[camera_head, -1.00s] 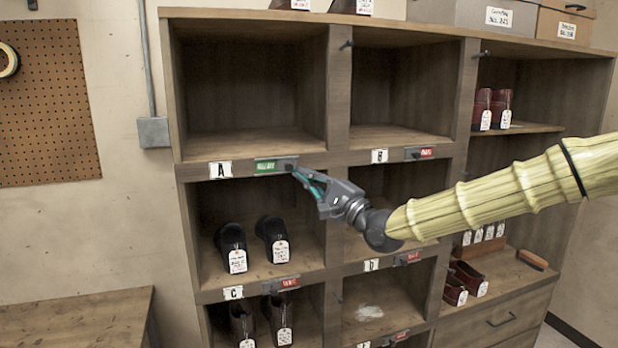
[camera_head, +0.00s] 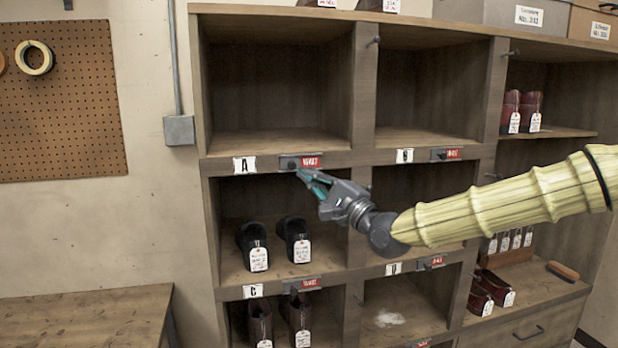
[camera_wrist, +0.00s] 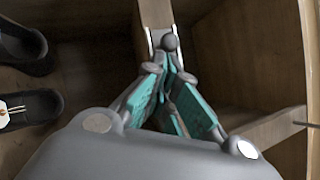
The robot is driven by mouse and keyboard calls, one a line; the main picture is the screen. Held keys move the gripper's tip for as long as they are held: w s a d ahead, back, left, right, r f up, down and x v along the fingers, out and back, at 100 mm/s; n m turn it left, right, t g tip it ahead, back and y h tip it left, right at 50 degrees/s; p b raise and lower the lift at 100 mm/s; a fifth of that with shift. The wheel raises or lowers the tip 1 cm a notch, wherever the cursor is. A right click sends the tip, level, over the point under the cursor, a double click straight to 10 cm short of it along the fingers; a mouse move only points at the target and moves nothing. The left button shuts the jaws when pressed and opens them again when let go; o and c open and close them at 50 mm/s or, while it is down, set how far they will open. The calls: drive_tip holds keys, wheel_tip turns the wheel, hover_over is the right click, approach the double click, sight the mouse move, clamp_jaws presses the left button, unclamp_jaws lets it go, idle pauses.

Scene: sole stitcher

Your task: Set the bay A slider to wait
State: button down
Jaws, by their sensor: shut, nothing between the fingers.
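The bay A slider (camera_head: 290,162) is a dark grey cover with a knob, on the shelf edge right of the white A label (camera_head: 244,165). It sits at the left end of its track, and a red field (camera_head: 311,162) with white lettering, which looks like WAIT, shows to its right. No green shows there. My gripper (camera_head: 303,174) is shut and empty, its teal fingers just below the slider. In the wrist view a round grey knob (camera_wrist: 169,42) is right at the tips of my gripper (camera_wrist: 174,66); I cannot tell whether they touch.
Bay A above is empty. Dark shoes (camera_head: 293,238) with tags stand in the bay below. The bay B slider (camera_head: 439,155) also shows red. A wooden table (camera_head: 85,315) is at the lower left.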

drive_tip(key=w+d+b+v, duration=0.1)
drive_tip(key=b+v, duration=0.3)
drive_tip(key=v, duration=0.8)
drive_tip(key=shift+w+d+f, duration=0.25)
drive_tip(key=shift+d+f, duration=0.1)
drive_tip(key=shift+f, duration=0.05)
drive_tip(key=a+f+g+h, duration=0.2)
drive_tip(key=a+f+h, duration=0.1)
drive_tip(key=f, duration=1.3)
drive_tip(key=s+d+f+n+g+h, duration=0.1)
drive_tip(key=s+f+n+g+h, duration=0.35)
drive_tip(key=f, duration=1.15)
drive_tip(key=s+f+m+g, duration=0.1)
drive_tip(key=s+f, duration=0.6)
drive_tip(key=f, duration=0.9)
drive_tip(key=s+d+f+n+g+h, duration=0.2)
drive_tip(key=s+d+f, duration=0.2)
drive_tip(key=s+f, duration=0.4)
drive_tip(key=s+d+f+n+g+h, duration=0.2)
drive_tip(key=s+d+f, duration=0.1)
drive_tip(key=s+f, duration=0.5)
drive_tip(key=s+d+f+n+g+h, duration=0.1)
drive_tip(key=s+d+f+n+h, duration=0.1)
drive_tip(key=s+d, duration=0.4)
drive_tip(key=s+d+f+n+g+h, duration=0.2)
drive_tip(key=s+d+f, duration=0.3)
drive_tip(key=s, duration=0.5)
drive_tip(key=shift+s+d, duration=0.15)
drive_tip(key=shift+d, duration=0.3)
